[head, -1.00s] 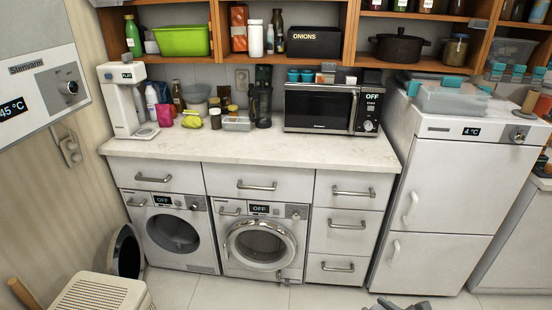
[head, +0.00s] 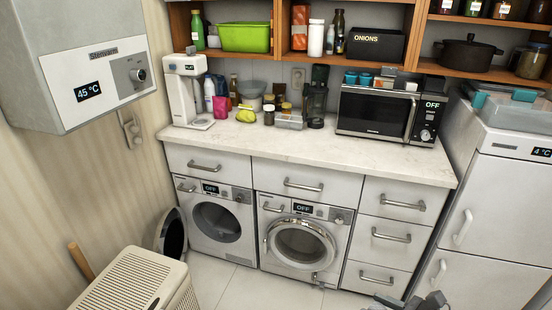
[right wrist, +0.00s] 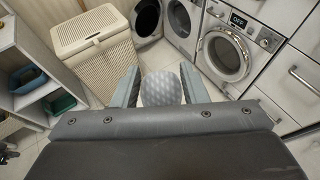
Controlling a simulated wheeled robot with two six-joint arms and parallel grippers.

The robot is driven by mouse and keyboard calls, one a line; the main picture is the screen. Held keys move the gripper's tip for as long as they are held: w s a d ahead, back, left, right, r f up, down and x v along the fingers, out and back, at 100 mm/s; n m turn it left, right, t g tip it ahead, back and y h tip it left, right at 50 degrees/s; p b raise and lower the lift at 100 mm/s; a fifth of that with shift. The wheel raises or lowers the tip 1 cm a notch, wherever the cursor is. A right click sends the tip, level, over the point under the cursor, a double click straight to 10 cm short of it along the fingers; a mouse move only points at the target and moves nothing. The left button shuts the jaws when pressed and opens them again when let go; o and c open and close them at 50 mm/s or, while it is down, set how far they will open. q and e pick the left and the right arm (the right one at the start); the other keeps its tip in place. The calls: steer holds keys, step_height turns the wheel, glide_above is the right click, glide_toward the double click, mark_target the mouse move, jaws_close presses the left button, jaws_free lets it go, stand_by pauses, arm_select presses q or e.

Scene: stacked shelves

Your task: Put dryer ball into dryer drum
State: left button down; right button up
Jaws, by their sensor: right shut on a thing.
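The dryer ball (right wrist: 160,88) is a pale grey, dimpled ball between the two fingers of my right gripper (right wrist: 161,84) in the right wrist view, and the gripper is shut on it. My right gripper (head: 408,302) just shows at the bottom edge of the head view, where the ball cannot be seen. My left gripper is out of view.
A washer (head: 300,243) with a chrome-rimmed, shut door and an OFF display stands right of the dryer. A cream laundry basket (head: 135,285) stands on the floor at front left. Drawers (head: 392,232) and a fridge (head: 490,215) are at right. Floor before the machines is clear.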

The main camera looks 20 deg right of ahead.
steer(key=w+a+r+n+g+y, duration=0.2)
steer(key=w+a+r+n+y, duration=0.15)
steer(key=a+r, duration=0.3)
steer(key=w+a+r+n+g+y, duration=0.35)
steer(key=a+r, duration=0.25)
steer(key=a, duration=0.2)
steer(key=shift+t+h, duration=0.35)
steer(key=shift+h, duration=0.15)
steer(key=shift+s+f+b, duration=0.1)
steer(key=shift+f+b, duration=2.25)
steer(key=shift+f, duration=0.25)
steer(key=shift+a+r, duration=0.1)
steer(key=a+r+n+g+y, duration=0.1)
steer(key=a+r+n+g, duration=0.3)
steer(key=a, duration=0.3)
steer(key=a+r+n+g+y, duration=0.25)
steer(key=a+n+g, duration=0.2)
steer(key=a, duration=0.25)
steer(key=s+d+r+m+t+h, duration=0.1)
steer(key=s+d+r+m+t, duration=0.1)
steer(key=d+r+m+t, duration=0.1)
steer(key=shift+d+r+m+t, duration=0.35)
steer(key=shift+d+r+m, duration=0.4)
steer(key=shift+r, duration=0.45)
steer(key=w+d+f+m+t+h, duration=0.2)
steer(key=d+f+m+t, duration=0.2)
steer(key=d+f, duration=0.5)
step_height(320, 180, down, 3)
steer(key=shift+d+t, duration=0.35)
steer(key=shift+t, duration=0.05)
